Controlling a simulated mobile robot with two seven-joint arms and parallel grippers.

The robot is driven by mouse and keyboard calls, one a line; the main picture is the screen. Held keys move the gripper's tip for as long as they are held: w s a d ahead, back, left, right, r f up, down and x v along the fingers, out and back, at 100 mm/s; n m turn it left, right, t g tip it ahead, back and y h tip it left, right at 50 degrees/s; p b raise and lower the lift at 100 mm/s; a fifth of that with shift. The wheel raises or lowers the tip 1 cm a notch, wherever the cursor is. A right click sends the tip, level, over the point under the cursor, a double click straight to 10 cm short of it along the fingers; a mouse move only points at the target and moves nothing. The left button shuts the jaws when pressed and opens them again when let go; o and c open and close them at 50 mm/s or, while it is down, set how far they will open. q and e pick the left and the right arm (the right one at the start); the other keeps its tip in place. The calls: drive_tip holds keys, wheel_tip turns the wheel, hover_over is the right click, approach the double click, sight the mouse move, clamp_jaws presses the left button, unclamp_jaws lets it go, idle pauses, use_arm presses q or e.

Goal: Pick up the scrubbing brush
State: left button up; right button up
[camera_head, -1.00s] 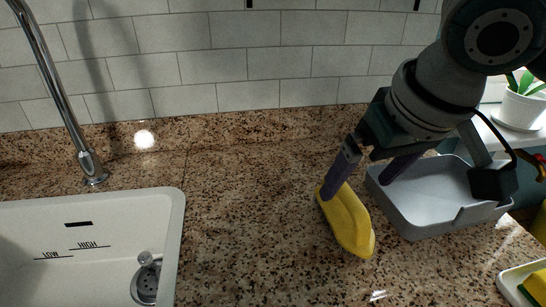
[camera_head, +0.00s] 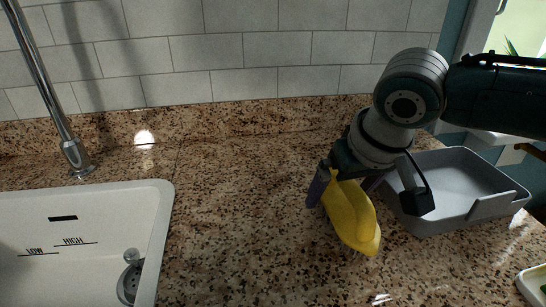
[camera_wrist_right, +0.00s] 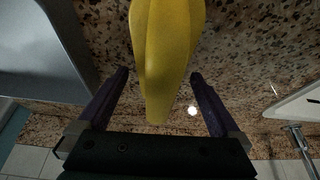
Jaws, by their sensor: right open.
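The yellow scrubbing brush (camera_head: 352,220) rests on the granite counter, left of the grey tray. It also shows in the right wrist view (camera_wrist_right: 165,60), where its near end lies between the two fingers. My right gripper (camera_head: 342,190) is open around the far end of the brush, with one finger on its left. The other finger is mostly hidden in the head view. In the right wrist view my right gripper (camera_wrist_right: 160,85) shows a gap between each finger and the brush. My left gripper is not in view.
A grey tray (camera_head: 490,207) stands just right of the brush. A white sink (camera_head: 158,225) with a chrome faucet (camera_head: 45,85) is at the left. A small dish (camera_head: 530,287) is at the lower right edge. The counter between sink and brush is clear.

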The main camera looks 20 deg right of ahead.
drive_tip(key=shift+c, duration=0.4)
drive_tip(key=c, duration=1.4)
drive_tip(key=shift+c, duration=0.2)
